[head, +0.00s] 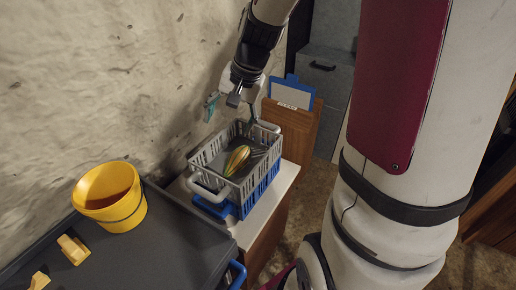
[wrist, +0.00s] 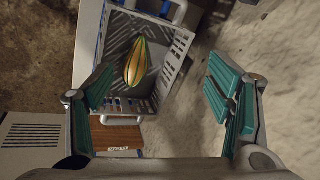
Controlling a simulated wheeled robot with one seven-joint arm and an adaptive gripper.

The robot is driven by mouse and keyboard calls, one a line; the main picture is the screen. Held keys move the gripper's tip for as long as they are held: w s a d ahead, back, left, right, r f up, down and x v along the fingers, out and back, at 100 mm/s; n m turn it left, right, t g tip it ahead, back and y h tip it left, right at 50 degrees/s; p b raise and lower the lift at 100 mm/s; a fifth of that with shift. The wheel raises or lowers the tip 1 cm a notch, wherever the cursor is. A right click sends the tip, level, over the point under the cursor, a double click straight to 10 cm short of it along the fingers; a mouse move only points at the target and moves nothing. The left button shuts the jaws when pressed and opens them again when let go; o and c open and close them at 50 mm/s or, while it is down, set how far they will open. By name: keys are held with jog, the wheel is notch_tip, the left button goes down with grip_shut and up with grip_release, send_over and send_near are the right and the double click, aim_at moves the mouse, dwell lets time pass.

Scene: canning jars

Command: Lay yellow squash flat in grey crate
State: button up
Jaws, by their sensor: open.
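The yellow squash (head: 237,160), with green and orange stripes, lies inside the grey crate (head: 205,157). In the wrist view the squash (wrist: 136,63) rests on the crate floor, near the crate's left side wall, and the grey crate (wrist: 170,22) shows around it. My gripper (head: 230,104) is above the far end of the crate, apart from the squash. In the wrist view my gripper (wrist: 162,90) is open with teal finger pads spread wide and nothing between them.
A blue crate (head: 262,187) sits under the grey one on a white-topped cabinet (head: 285,185). A yellow bucket (head: 110,197) stands on a dark cart top (head: 165,245) at left. A blue clipboard (head: 292,92) is behind. The rough wall (head: 100,80) is close to the crate.

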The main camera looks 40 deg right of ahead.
jog(key=s+a+r+n, duration=0.2)
jog(key=s+r+n, duration=0.1)
jog(key=s, duration=0.4)
jog(key=s+a+r+n+h, duration=0.1)
jog(key=s+a+r+n, duration=0.2)
jog(key=s, duration=0.4)
jog(key=s+a+r+n+h, duration=0.1)
jog(key=s+a+r+n, duration=0.1)
jog(key=s, duration=0.5)
notch_tip(320, 180, up, 2)
jog(key=shift+s+a+r+n+t, duration=0.1)
jog(key=shift+s+a+n+t, duration=0.1)
jog(key=shift+s+n+t, duration=0.35)
jog(key=shift+w, duration=0.15)
